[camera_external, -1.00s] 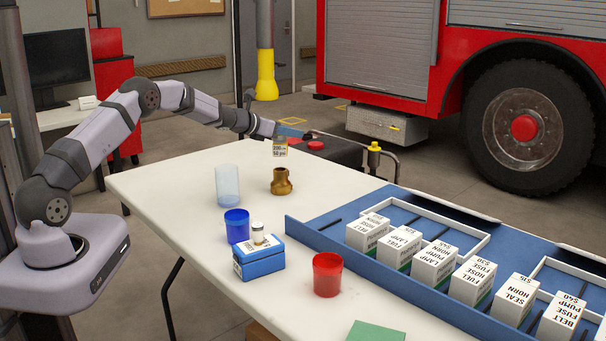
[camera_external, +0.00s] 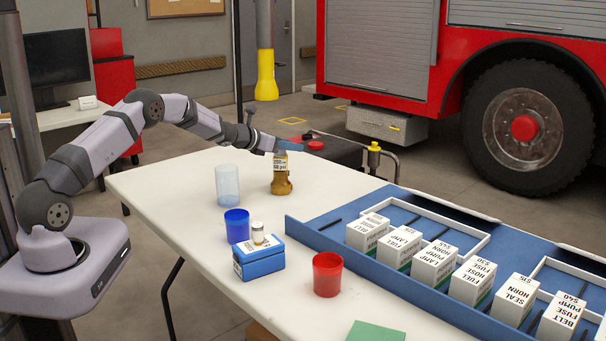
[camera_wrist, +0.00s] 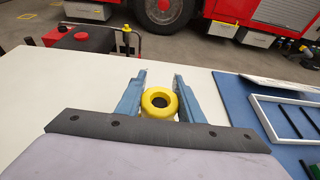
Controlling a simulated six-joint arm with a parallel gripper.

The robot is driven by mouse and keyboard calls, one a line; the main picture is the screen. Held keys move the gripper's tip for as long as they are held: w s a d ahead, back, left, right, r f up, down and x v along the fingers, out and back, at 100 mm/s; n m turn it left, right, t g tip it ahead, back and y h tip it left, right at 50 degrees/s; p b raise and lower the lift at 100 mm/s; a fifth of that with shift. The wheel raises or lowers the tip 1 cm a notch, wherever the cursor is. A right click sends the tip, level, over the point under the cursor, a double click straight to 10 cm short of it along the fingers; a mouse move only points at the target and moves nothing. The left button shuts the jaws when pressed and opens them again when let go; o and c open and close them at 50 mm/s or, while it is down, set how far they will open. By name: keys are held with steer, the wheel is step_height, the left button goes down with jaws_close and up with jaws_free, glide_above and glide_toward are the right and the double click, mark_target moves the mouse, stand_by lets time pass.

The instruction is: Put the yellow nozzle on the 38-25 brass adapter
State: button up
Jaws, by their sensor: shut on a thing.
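My gripper (camera_wrist: 159,98) is shut on the yellow nozzle (camera_wrist: 148,98), whose round yellow rim with a dark centre shows between the blue fingers in the wrist view. In the external view the nozzle (camera_external: 281,162) hangs upright below my gripper (camera_external: 288,147), with a printed label on its side. The brass adapter (camera_external: 281,187) stands on the table directly beneath it. The nozzle's lower end meets or overlaps the adapter's top in this view; I cannot tell whether it is seated. The adapter is hidden in the wrist view.
A blue tray (camera_external: 330,246) with several white boxes lies right.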

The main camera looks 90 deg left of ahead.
steer(key=shift+f, duration=0.1)
steer(key=o, duration=1.2)
steer(key=shift+o, duration=0.2)
steer(key=shift+r, duration=0.2)
steer(key=b+v, duration=0.4)
steer(key=v, duration=0.8)
